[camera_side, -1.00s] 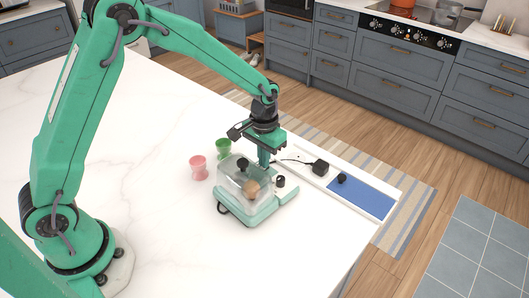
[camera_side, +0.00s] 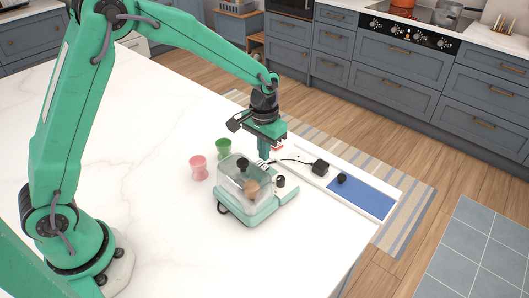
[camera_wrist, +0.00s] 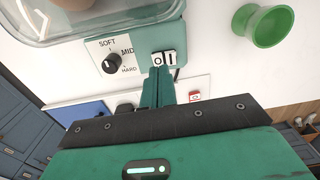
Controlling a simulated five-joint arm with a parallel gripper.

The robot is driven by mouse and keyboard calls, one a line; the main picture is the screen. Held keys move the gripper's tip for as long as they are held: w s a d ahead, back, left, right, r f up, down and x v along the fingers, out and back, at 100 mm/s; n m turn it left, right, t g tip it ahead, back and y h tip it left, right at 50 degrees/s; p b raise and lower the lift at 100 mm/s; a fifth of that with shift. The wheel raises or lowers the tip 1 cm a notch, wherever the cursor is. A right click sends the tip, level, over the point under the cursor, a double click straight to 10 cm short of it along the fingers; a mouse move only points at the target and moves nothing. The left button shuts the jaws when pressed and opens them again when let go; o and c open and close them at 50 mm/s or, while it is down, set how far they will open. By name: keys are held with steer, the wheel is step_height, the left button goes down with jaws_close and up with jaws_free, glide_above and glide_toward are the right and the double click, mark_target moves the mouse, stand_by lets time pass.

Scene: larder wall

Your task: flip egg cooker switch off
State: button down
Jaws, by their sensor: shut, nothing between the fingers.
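The egg cooker (camera_side: 262,210) is a mint-green base with a clear lid (camera_side: 238,172) and a brown egg inside. Its white rocker switch, marked O and I, shows in the wrist view (camera_wrist: 164,59), beside the black SOFT/MID/HARD knob (camera_wrist: 112,64). I cannot tell which half of the switch is pressed down. My gripper (camera_side: 264,157) is shut and empty, pointing down behind the cooker. In the wrist view its fingertips (camera_wrist: 158,72) lie just below the switch; I cannot tell whether they touch it.
A pink cup (camera_side: 198,170) and a green cup (camera_side: 223,148) stand left of the cooker. A small red switch (camera_wrist: 195,95) sits on a white surface. The counter's left is clear.

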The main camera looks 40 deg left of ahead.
mark_target(264, 166)
steer(key=shift+r, duration=2.05)
steer(key=s+a+r+t, duration=0.3)
steer(key=s+a+r, duration=0.1)
steer(key=s+r, duration=0.7)
steer(key=s+a+r+t, duration=0.1)
steer(key=s, duration=0.5)
steer(key=s+a+r+t, duration=0.1)
steer(key=s+a+r, duration=0.1)
steer(key=s, duration=0.5)
steer(key=shift+a+t, duration=0.3)
steer(key=shift+w, duration=0.15)
